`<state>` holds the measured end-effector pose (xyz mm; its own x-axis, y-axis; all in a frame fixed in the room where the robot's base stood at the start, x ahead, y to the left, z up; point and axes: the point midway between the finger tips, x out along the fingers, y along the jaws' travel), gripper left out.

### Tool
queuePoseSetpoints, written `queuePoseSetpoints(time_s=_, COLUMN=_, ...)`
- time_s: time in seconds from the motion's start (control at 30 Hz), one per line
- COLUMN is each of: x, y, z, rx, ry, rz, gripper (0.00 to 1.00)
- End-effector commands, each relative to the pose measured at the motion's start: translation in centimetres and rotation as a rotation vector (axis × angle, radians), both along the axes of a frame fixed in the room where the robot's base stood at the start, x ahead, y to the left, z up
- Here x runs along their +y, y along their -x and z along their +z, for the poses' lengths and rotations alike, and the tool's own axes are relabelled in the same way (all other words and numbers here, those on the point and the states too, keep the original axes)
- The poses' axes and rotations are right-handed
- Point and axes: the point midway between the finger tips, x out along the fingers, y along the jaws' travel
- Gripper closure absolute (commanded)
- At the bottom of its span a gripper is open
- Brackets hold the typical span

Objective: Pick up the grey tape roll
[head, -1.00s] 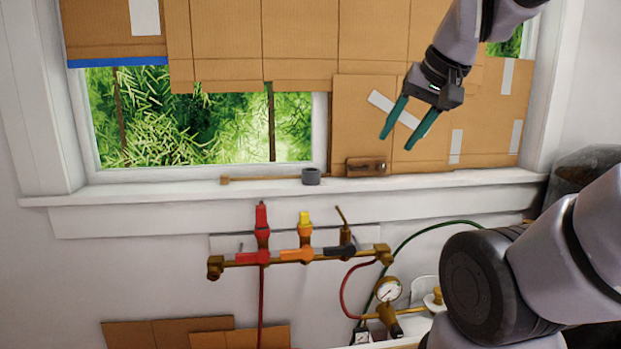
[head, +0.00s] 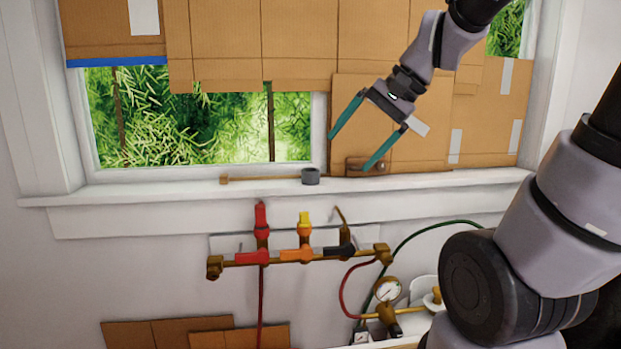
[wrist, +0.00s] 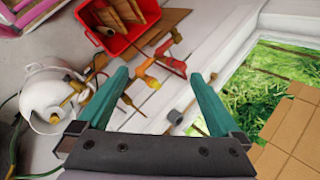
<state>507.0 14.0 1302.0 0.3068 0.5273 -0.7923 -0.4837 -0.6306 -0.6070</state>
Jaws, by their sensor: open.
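The grey tape roll (head: 310,176) stands on the white window sill, at the right end of a thin wooden stick. In the wrist view the tape roll (wrist: 175,116) shows between my fingers, nearer the right one. My gripper (head: 347,152) is open and empty, above and to the right of the roll, apart from it. Its teal fingers also show in the wrist view (wrist: 158,82).
Below the sill is a brass manifold (head: 300,256) with red, yellow, orange and black valve handles. Cardboard (head: 410,120) covers much of the window. The sill (head: 140,191) left of the stick is clear.

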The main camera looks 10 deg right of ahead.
Motion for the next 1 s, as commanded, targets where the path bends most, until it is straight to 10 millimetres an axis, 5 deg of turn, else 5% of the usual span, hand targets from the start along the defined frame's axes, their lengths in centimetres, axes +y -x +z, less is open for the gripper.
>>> queuePoseSetpoints(time_s=0.2, x=4.6, y=-5.2, z=-0.7, rx=0.257, ry=-0.367, rz=-0.122, gripper=0.00)
queuePoseSetpoints(time_s=0.5, x=7.2, y=-15.7, z=-2.3, rx=0.501, ry=-0.844, rz=-0.378, gripper=0.00)
queuePoseSetpoints(time_s=0.8, x=4.1, y=-27.5, z=-8.5, rx=0.584, ry=-1.264, rz=-0.727, gripper=0.00)
queuePoseSetpoints(time_s=1.0, x=0.2, y=-32.6, z=-13.7, rx=0.540, ry=-1.447, rz=-0.934, gripper=0.00)
